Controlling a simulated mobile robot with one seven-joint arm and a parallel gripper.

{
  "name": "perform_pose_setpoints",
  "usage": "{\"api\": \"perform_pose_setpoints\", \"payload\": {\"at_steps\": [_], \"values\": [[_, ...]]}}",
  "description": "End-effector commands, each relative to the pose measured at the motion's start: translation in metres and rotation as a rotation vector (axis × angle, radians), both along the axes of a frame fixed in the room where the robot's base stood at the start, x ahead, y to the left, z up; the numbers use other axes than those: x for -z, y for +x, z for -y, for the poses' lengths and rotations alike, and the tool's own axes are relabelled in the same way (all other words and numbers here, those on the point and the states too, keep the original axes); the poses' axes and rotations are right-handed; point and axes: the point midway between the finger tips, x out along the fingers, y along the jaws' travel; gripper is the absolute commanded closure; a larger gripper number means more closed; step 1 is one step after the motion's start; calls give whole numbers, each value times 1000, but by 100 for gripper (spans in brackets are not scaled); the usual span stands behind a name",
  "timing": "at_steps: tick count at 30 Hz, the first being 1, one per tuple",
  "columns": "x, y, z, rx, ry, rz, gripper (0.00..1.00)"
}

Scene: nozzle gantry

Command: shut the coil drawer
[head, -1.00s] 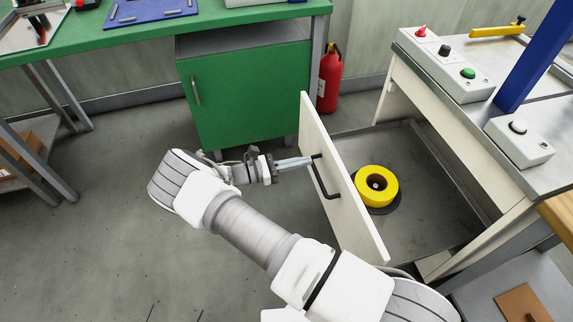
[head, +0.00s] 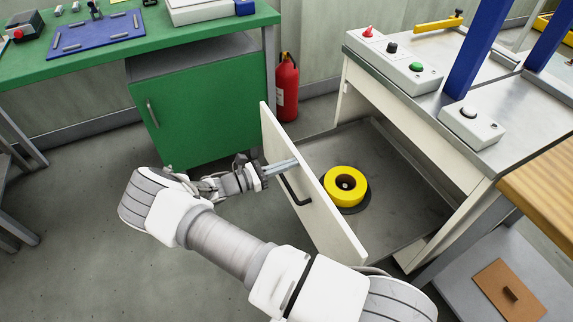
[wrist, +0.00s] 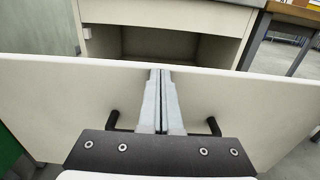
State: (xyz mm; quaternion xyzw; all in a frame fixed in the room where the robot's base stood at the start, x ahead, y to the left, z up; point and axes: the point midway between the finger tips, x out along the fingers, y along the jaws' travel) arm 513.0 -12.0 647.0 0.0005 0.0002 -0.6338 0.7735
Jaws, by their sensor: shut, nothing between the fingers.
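The coil drawer is pulled out to the left from under the gantry bench. Its white front panel (head: 325,228) carries a dark bar handle (head: 291,190). A yellow coil (head: 345,186) lies on a dark disc on the drawer floor. My gripper (head: 296,162) is shut and empty, with its fingertips at the outer face of the front panel, above the handle. In the wrist view my gripper (wrist: 161,73) points at the front panel (wrist: 50,95) near its top edge, and the handle (wrist: 214,126) shows on both sides behind it. I cannot tell whether the tips touch the panel.
The gantry bench (head: 395,85) has control boxes and blue posts. A green cabinet (head: 200,105) stands behind my gripper, with a red fire extinguisher (head: 287,88) beside it. A wooden-topped table (head: 540,185) is at the right. The floor at left is clear.

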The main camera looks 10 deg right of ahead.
Motion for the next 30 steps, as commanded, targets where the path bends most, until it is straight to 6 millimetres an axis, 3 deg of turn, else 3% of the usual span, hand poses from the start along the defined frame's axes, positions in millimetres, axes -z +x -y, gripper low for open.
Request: {"api": "perform_pose_setpoints", "payload": {"at_steps": [8,30], "values": [[-1,8,49,7,-4,-2,100],[1,47,249,6,-3,0,100]]}}
